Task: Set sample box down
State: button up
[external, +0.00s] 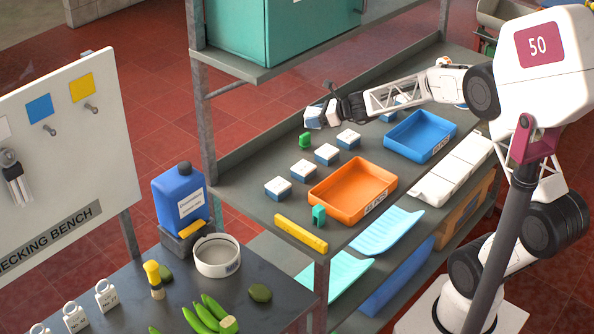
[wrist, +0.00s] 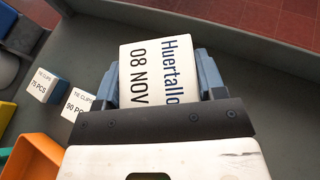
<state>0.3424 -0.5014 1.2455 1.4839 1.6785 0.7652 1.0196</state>
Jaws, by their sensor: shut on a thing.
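The sample box (wrist: 157,75) is white on top, with a label reading "Huertallo" and "08 NOV" in the wrist view. My gripper (wrist: 160,84) is shut on it, with one blue-grey finger against each side. In the external view, my gripper (external: 336,108) is at the far left edge of the grey shelf and holds the box (external: 314,117) at its tip. The box's underside is hidden, so I cannot tell whether it touches the shelf.
Small white-and-blue boxes (external: 327,154) stand in a row on the shelf; two tie-clip boxes show in the wrist view (wrist: 42,85). An orange tray (external: 313,194) and a blue tray (external: 392,146) lie to their right. A green piece (external: 305,141) stands near the row. The shelf has a raised rim.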

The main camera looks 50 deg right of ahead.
jog(key=s+d+f+n+g+y, duration=0.1)
jog(key=s+d+n+g+y, duration=0.1)
jog(key=s, duration=1.1)
jog(key=shift+s+d+f+n+y, duration=0.25)
jog(key=shift+d+n+y, duration=0.3)
jog(key=shift+d, duration=0.6)
jog(key=shift+w, duration=0.2)
jog(key=w+d, duration=0.1)
jog(key=w, duration=0.4)
jog(key=w+d+f, duration=0.1)
jog(key=w+d, duration=0.1)
jog(key=w, duration=0.3)
jog(key=w+d, duration=0.1)
jog(key=w, duration=0.4)
jog(key=shift+w+d+f, duration=0.1)
jog(key=shift+d+f, duration=0.05)
jog(key=shift+f, duration=0.1)
jog(key=shift+f, duration=1.75)
jog(key=shift+f, duration=0.6)
jog(key=o, duration=1)
jog(key=shift+c, duration=0.2)
jog(key=shift+r, duration=0.2)
